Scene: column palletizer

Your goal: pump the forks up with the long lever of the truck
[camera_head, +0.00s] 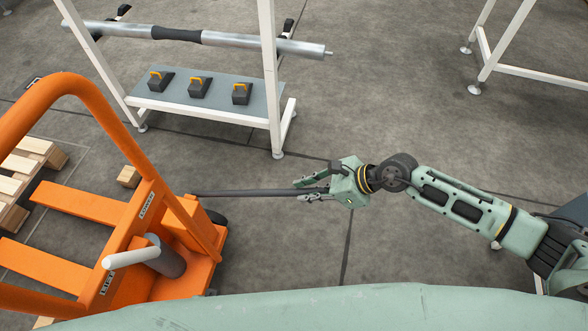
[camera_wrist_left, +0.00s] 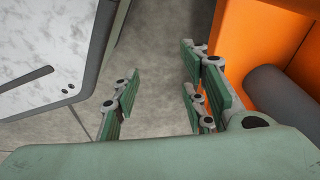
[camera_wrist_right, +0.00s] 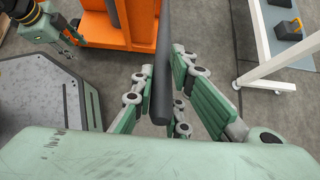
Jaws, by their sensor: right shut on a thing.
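The orange truck (camera_head: 190,240) stands at the left of the head view, with its orange forks (camera_head: 50,262) reaching left, low over the floor. Its long dark lever (camera_head: 245,192) sticks out to the right, roughly level. My right gripper (camera_head: 300,190) is shut on the lever's outer end. In the right wrist view the lever (camera_wrist_right: 162,90) runs between the fingers towards the truck. My left gripper (camera_wrist_left: 160,75) is open and empty beside the truck's orange body (camera_wrist_left: 240,45); it is outside the head view.
A short white handle (camera_head: 130,257) and a dark cylinder (camera_head: 166,258) sit on the truck. Wooden pallets (camera_head: 22,172) lie behind the forks. A white-framed rack (camera_head: 195,112) holds a metal shaft (camera_head: 230,40) and several dark blocks.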

